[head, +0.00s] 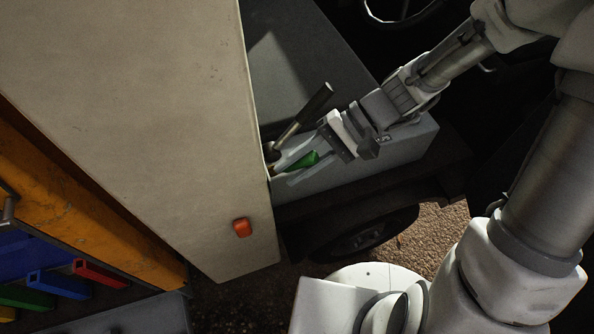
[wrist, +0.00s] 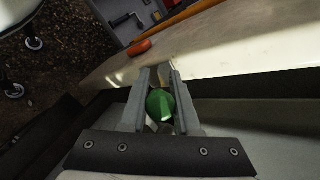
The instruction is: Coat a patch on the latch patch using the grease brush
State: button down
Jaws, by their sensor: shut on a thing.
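My gripper (head: 294,166) is shut on a green, rounded handle (head: 303,159), which looks like that of the grease brush. In the wrist view the handle's round green end (wrist: 160,105) shows between the fingers (wrist: 160,85). No bristles can be made out in either view. The gripper is low over the grey ledge of the truck, close to the edge of the pale panel (head: 190,110). I cannot make out a marked latch patch, nor whether the brush touches anything.
A dark rod-like lever (head: 305,115) stands tilted close beside my gripper. An orange lamp (head: 242,228) sits on the pale panel and shows in the wrist view (wrist: 139,47). Coloured bins stand lower left. A wheel (head: 365,236) lies below the ledge.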

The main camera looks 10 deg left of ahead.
jog(key=shift+w+a+f+b, duration=0.7)
jog(key=shift+w+a, duration=0.8)
jog(key=shift+w, duration=0.7)
jog(key=s+d, duration=0.3)
jog(key=s, duration=0.3)
jog(key=shift+d, duration=0.2)
jog(key=w+d+p, duration=0.1)
jog(key=w+d, duration=0.2)
jog(key=d, duration=0.2)
jog(key=shift+w, duration=0.1)
jog(key=shift+w+d+p, duration=0.2)
jog(key=shift+w+d, duration=0.2)
jog(key=shift+d, duration=0.3)
jog(key=shift+w+d+p, duration=0.15)
jog(key=shift+w+d, duration=0.25)
jog(key=shift+d, duration=0.25)
jog(key=shift+w, duration=0.1)
